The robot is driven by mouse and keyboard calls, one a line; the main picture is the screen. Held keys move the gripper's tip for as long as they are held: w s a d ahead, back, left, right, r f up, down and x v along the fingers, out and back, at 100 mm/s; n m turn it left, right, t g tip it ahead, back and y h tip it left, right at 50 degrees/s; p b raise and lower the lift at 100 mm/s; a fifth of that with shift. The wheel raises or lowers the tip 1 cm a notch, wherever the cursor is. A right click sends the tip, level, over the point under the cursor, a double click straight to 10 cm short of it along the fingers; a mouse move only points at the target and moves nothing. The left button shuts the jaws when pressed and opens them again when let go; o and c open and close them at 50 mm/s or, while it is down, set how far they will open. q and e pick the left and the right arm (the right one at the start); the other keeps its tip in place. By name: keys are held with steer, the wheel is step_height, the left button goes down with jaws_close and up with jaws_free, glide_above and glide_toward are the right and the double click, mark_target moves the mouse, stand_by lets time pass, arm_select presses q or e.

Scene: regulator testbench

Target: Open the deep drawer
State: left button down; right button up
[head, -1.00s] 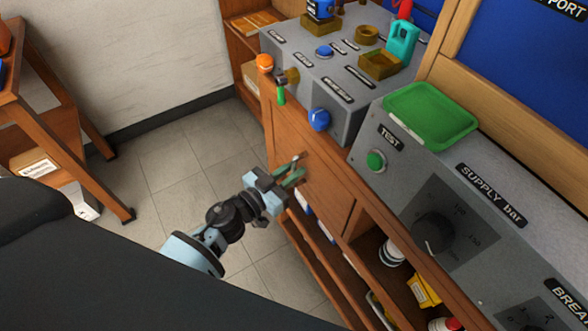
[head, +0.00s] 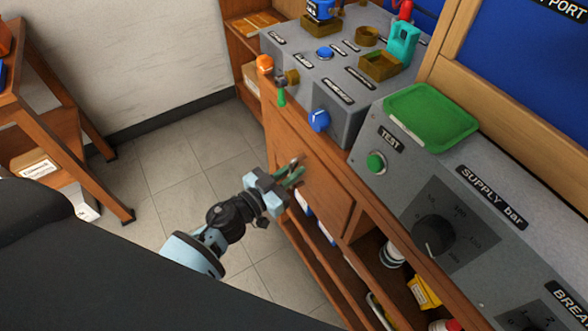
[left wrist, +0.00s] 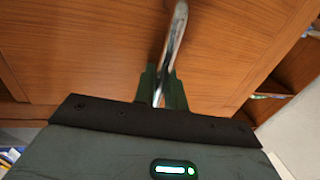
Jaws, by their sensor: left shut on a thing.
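The deep drawer has a plain wooden front (head: 318,188) below the grey bench panels; it also fills much of the left wrist view (left wrist: 85,50). Its front seems to stand slightly out from the cabinet in the head view. A shiny metal bar handle (left wrist: 176,40) runs between the green fingers of my left gripper (left wrist: 161,85). In the head view my left gripper (head: 289,178) is at the drawer front, shut on the handle, whose tip shows beyond the fingers. My right gripper is not in view.
Open shelves with a yellow box (head: 424,292) and a white container (head: 392,254) lie right of the drawer. Knobs, including a blue one (head: 319,121), stick out above it. The tiled floor (head: 185,165) left of the drawer is clear. A wooden rack (head: 60,135) stands further left.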

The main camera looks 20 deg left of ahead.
arm_select(q)
steer(key=w+a+p+v, duration=0.1)
steer(key=a+v, duration=0.2)
steer(key=v, duration=1.4)
steer(key=w+a+p+v, duration=0.2)
steer(key=v, duration=1.4)
steer(key=shift+s+a+p, duration=0.3)
steer(key=shift+s+a, duration=0.05)
steer(key=shift+a, duration=0.2)
steer(key=c, duration=1.8)
jaws_free()
steer(key=shift+b+v, duration=0.55)
steer(key=shift+v, duration=3.45)
